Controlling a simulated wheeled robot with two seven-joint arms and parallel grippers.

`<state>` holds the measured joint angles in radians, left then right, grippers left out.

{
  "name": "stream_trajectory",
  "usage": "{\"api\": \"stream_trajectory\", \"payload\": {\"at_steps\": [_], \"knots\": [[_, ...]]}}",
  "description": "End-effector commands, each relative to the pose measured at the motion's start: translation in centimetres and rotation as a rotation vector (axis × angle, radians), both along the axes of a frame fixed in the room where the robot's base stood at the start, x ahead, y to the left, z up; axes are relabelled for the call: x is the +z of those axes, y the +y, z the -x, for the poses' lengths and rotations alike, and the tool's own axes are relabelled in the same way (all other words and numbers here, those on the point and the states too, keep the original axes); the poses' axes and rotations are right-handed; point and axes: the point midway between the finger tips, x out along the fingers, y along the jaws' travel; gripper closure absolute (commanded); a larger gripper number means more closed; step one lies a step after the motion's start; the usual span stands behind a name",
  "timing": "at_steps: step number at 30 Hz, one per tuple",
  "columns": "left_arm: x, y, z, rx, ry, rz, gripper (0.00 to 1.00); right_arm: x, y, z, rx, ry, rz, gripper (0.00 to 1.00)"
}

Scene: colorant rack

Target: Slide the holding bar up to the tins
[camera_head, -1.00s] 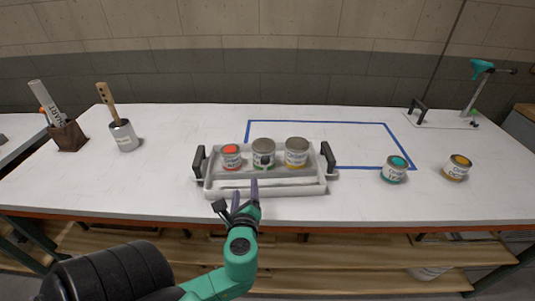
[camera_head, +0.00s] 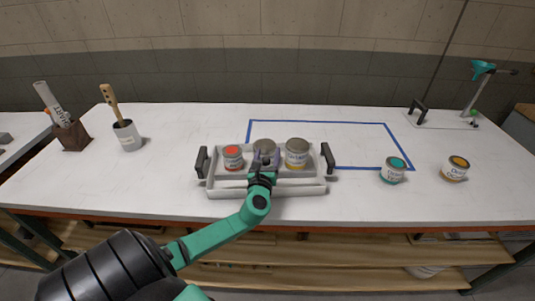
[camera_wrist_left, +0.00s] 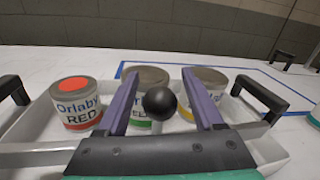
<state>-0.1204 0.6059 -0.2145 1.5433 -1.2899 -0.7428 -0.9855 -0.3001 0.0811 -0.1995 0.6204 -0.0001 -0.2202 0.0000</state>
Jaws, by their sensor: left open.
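The pale tray (camera_head: 225,192) stands on the white table with a row of three tins: red (camera_head: 233,158), green (camera_head: 265,149) and yellow (camera_head: 297,153). In the left wrist view the red tin (camera_wrist_left: 78,106) reads "Orlaby RED". The grey holding bar (camera_wrist_left: 38,154) appears to run across the tray on the near side of the tins; my gripper hides its middle. A round black knob (camera_wrist_left: 160,103) shows between my fingers. My left gripper (camera_head: 266,160) is open, its purple fingers either side of the knob, in front of the green tin. My right gripper is out of view.
Black handles (camera_head: 201,162) (camera_head: 327,158) rise at the tray's ends. A blue taped outline (camera_head: 330,122) lies behind. A brush pot (camera_head: 127,136) and brown holder (camera_head: 71,135) stand at left.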

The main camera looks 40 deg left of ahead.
Motion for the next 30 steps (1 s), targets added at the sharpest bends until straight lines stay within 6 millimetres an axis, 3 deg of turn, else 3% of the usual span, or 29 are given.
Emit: {"api": "stream_trajectory", "payload": {"at_steps": [5,10,11,30], "knots": [[-0.03,-0.02,0.0,0.0,-0.001,0.001,0.31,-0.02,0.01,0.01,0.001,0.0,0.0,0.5],[-0.03,-0.03,0.03,0.0,-0.001,0.001,0.93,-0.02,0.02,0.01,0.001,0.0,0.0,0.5],[-0.03,-0.03,0.03,0.0,-0.001,0.001,1.0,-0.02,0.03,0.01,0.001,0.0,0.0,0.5],[-0.05,-0.04,0.06,0.0,0.0,0.001,1.0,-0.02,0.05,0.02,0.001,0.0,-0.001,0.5]]}}
